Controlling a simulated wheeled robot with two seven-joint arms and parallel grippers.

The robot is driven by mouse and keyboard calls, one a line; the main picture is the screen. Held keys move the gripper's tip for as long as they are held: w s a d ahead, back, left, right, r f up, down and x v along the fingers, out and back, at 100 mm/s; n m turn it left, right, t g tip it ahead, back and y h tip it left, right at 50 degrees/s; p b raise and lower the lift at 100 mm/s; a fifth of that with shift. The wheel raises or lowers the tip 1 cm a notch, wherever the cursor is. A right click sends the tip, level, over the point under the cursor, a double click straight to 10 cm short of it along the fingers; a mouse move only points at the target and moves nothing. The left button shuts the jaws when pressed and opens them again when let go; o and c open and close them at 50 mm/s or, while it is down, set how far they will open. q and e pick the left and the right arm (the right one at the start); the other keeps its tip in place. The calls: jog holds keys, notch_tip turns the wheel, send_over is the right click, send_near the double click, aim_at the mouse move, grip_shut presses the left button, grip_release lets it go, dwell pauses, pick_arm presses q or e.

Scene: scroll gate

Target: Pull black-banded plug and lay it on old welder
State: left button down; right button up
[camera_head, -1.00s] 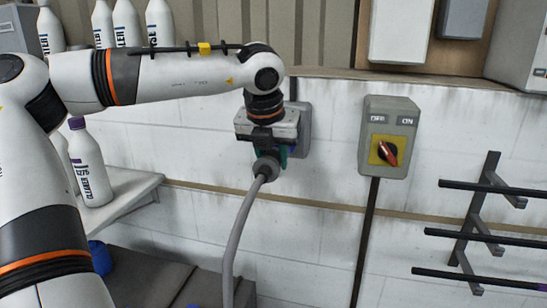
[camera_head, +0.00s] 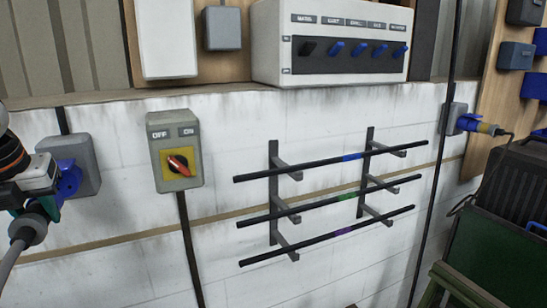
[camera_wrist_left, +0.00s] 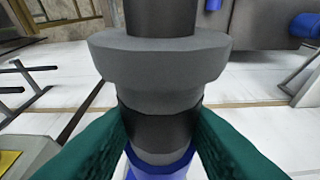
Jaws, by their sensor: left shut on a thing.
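My left gripper (camera_head: 38,208), with green fingers, is at the left edge of the head view, partly cut off. It is shut on the grey plug (camera_head: 30,229), whose cable hangs down. In the left wrist view the plug (camera_wrist_left: 160,70) stands between both fingers, with a black band (camera_wrist_left: 158,128) at their grip and blue below it. The grey wall socket (camera_head: 85,152) with a blue face is right behind the gripper; I cannot tell whether the plug is still seated. A dark ribbed machine (camera_head: 515,185) is at the right edge; I cannot tell whether it is the old welder. My right gripper is not visible.
A rotary switch box (camera_head: 176,152) with a red knob is right of the socket. A rack of dark rods (camera_head: 330,160) sticks out from the wall. A green frame (camera_head: 455,285) stands below.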

pick_arm(q)
jog(key=shift+s+a+f+m+h+b, duration=0.45)
jog(key=shift+s+a+f+m+h, duration=0.65)
jog(key=shift+f+m, duration=2)
jog(key=shift+s+a+f+m+h+b, duration=0.6)
jog(key=shift+s+a+f+m, duration=0.8)
jog(key=shift+f, duration=3.15)
jog(key=w+d+f+m+g+y+b, duration=0.15)
jog(key=d+f+m+g, duration=0.35)
jog(key=d+m, duration=1)
jog(key=d+f+m+g+b, duration=0.2)
jog(key=d+f+m+g, duration=0.2)
jog(key=d+f+m, duration=0.75)
jog(key=shift+s+d+f+m+t, duration=0.15)
jog(key=shift+s+f+m, duration=0.1)
jog(key=shift+s+m, duration=0.6)
jog(key=shift+s+d+f+m+t, duration=0.15)
jog(key=shift+s+m, duration=0.35)
jog(key=shift+m, duration=0.6)
jog(key=shift+s+d+f+m, duration=0.2)
jog(key=shift+s+f+m, duration=0.1)
jog(key=shift+s+m, duration=0.55)
